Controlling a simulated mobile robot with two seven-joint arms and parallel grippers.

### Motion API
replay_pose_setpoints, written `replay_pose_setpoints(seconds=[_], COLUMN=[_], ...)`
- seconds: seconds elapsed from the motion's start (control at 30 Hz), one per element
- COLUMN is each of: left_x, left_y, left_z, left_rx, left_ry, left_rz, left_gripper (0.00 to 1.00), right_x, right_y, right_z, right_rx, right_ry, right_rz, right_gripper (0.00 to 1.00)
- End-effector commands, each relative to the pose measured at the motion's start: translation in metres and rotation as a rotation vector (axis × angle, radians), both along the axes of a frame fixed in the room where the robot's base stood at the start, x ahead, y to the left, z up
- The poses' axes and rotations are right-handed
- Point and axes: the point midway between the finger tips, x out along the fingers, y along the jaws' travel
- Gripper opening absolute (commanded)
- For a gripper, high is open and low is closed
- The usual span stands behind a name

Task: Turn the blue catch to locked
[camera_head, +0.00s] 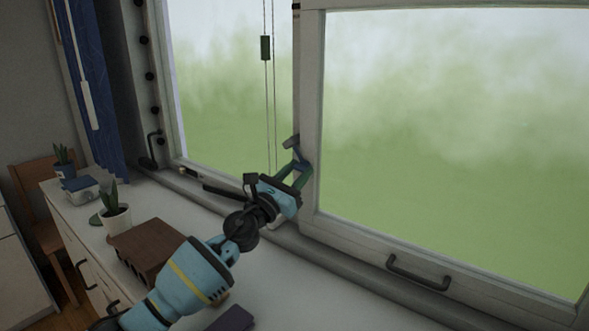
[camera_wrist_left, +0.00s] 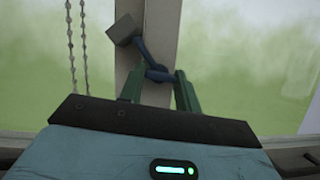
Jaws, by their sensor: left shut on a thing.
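The blue catch (camera_wrist_left: 143,52) is mounted on the pale window stile (camera_wrist_left: 161,20). In the left wrist view its arm slants up and left to a grey block-shaped end (camera_wrist_left: 124,30). The catch also shows in the head view (camera_head: 299,154), just beyond my fingertips. My left gripper (camera_wrist_left: 160,74) has its green fingers on either side of the catch's lower blue part and is shut on it. In the head view the left gripper (camera_head: 297,172) reaches up to the stile from the lower left. The fingers partly hide the catch's base. My right gripper is not in view.
A cord with a dark weight (camera_head: 265,48) hangs left of the stile. A black handle (camera_head: 418,272) is on the right sash's bottom rail.

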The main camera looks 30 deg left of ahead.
Motion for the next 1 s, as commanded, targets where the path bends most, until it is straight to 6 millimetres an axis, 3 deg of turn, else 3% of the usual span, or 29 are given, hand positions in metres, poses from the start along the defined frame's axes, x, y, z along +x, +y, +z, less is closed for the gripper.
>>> replay_pose_setpoints(seconds=[0.3, 0.87, 0.9, 1.0], left_x=[-0.0001, 0.0000, 0.0000, 0.0000], left_y=[-0.0012, -0.0010, -0.0011, -0.0011], left_z=[0.0007, -0.0006, -0.0005, -0.0004], left_rx=[-0.121, -0.146, -0.146, -0.146], left_ry=[0.017, 0.022, 0.022, 0.020], left_rz=[-0.001, -0.001, -0.001, 0.000], left_gripper=[0.10, 0.10, 0.38, 0.51], right_x=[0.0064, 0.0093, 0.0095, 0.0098], right_y=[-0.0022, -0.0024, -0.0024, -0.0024], right_z=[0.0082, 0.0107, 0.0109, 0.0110], right_rx=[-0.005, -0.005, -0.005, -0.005], right_ry=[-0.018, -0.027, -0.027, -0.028], right_rz=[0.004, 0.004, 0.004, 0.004], right_gripper=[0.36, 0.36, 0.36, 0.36])
